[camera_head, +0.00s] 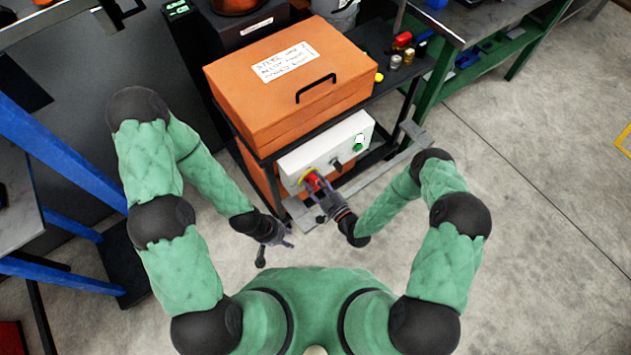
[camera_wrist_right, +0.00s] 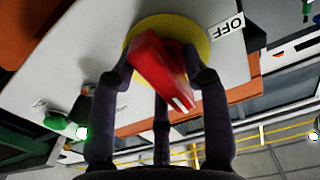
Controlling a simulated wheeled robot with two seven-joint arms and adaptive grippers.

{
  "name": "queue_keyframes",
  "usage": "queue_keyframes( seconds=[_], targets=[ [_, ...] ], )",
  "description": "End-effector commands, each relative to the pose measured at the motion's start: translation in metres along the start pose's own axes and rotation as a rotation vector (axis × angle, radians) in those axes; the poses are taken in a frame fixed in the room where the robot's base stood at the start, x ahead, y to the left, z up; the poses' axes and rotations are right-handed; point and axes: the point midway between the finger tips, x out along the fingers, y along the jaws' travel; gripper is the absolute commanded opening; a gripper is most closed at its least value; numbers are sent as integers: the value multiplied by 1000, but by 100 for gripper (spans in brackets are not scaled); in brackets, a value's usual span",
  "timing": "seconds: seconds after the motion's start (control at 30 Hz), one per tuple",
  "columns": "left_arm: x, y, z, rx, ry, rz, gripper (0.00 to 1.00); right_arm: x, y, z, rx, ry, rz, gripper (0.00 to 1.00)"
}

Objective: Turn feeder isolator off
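The feeder isolator is a red handle (camera_wrist_right: 160,70) on a yellow round plate (camera_wrist_right: 190,30), on the pale control panel (camera_head: 328,150). In the head view the yellow plate (camera_head: 306,173) is at the panel's lower left end. An OFF label (camera_wrist_right: 228,26) is beside the plate in the wrist view. The handle lies slanted, its near end away from the label. My right gripper (camera_wrist_right: 160,80) has its fingers on both sides of the handle, seemingly touching it; the exact contacts are partly hidden. My left gripper (camera_head: 277,243) is apart from the panel, empty, fingers spread.
A black selector knob (camera_head: 337,162) and a green button (camera_head: 358,147) are on the same panel. An orange box (camera_head: 290,85) with a handle stands above it on a dark bench. A grey bar (camera_head: 385,168) runs in front, close to my right arm. The floor at right is clear.

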Motion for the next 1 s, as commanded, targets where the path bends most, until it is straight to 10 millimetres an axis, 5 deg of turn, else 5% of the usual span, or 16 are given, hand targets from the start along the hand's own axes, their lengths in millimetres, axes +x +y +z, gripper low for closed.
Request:
queue_keyframes(
  seconds=[0.03, 0.13, 0.57, 1.0],
  targets=[
    [0, 0, 0, 0, 0, 0, 40, 0, 0, 0, 0, 0, 0, 23],
    [0, 0, 0, 0, 0, 0, 40, 0, 0, 0, 0, 0, 0, 0],
    [2, -1, 0, 0, 0, 0, 40, 0, 0, 0, -69, 0, 0, 0],
    [10, -4, 0, 0, 0, 0, 40, 0, 0, -2, -423, 0, 1, 0]
  ],
)
